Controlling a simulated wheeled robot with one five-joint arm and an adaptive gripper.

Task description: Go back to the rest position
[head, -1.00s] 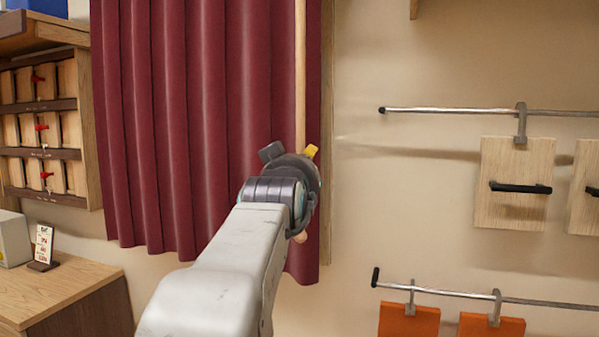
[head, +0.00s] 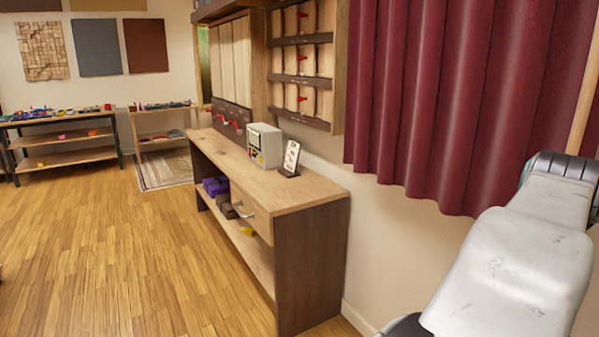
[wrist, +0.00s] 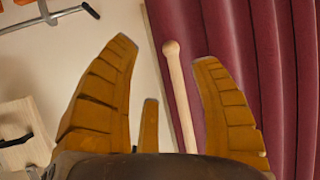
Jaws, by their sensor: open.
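My gripper (wrist: 168,75) shows in the wrist view with its orange-brown ribbed fingers spread wide and nothing gripped. A wooden rod with a round knob end (wrist: 179,95) hangs beside the red curtain (wrist: 230,30) and appears between the fingers in the picture, with no finger seen closed on it. In the head view my arm reaches up at the right edge, and the gripper itself is out of the frame. The curtain (head: 445,95) hangs beside my arm there.
A wooden counter (head: 260,180) with a grey box (head: 265,145) and a small sign (head: 291,158) stands along the wall. Wall cabinets (head: 305,60) hang above it. Open wooden floor (head: 120,255) lies left. In the wrist view, a metal rail (wrist: 50,17) and wooden panel (wrist: 22,135) are at left.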

